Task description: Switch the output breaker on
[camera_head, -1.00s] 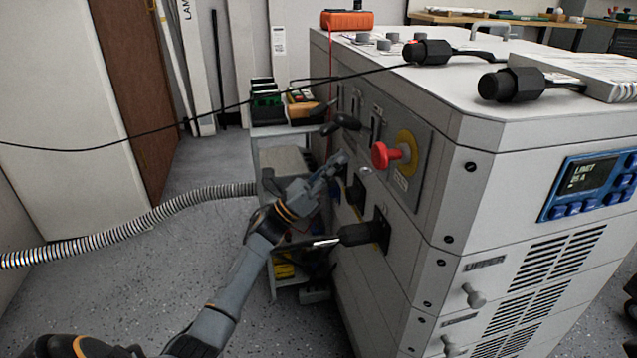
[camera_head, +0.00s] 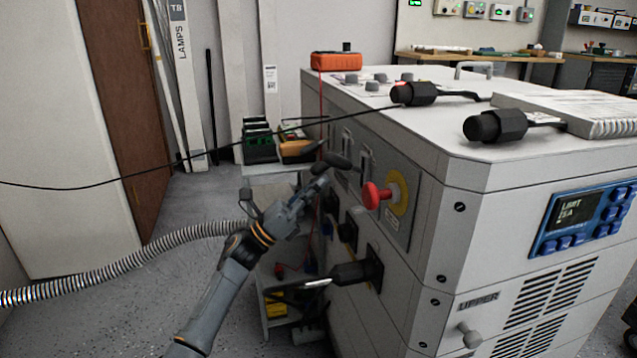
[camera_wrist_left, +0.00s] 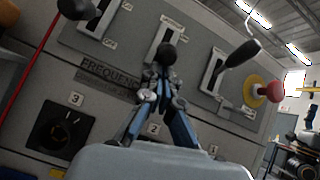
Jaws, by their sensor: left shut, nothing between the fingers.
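The grey cabinet's side panel (camera_head: 408,232) carries slotted lever switches. In the left wrist view, a middle lever with a round black knob (camera_wrist_left: 165,53) stands just beyond my fingertips. A right lever with a black handle (camera_wrist_left: 242,53) projects from its slot, and a left black knob (camera_wrist_left: 74,8) is cut by the top edge. The small labels are unreadable, so I cannot tell which is the output breaker. My left gripper (camera_head: 322,182) is shut and empty, its tips (camera_wrist_left: 160,76) close below the middle knob; contact is unclear. My right gripper is out of view.
A red emergency button (camera_head: 373,195) on a yellow plate juts out beside the levers. A black plug (camera_head: 350,273) sits in a lower socket. A thin black cable (camera_head: 220,146) crosses above my arm; a ribbed hose (camera_head: 130,262) runs behind it. A cart (camera_head: 262,172) stands behind.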

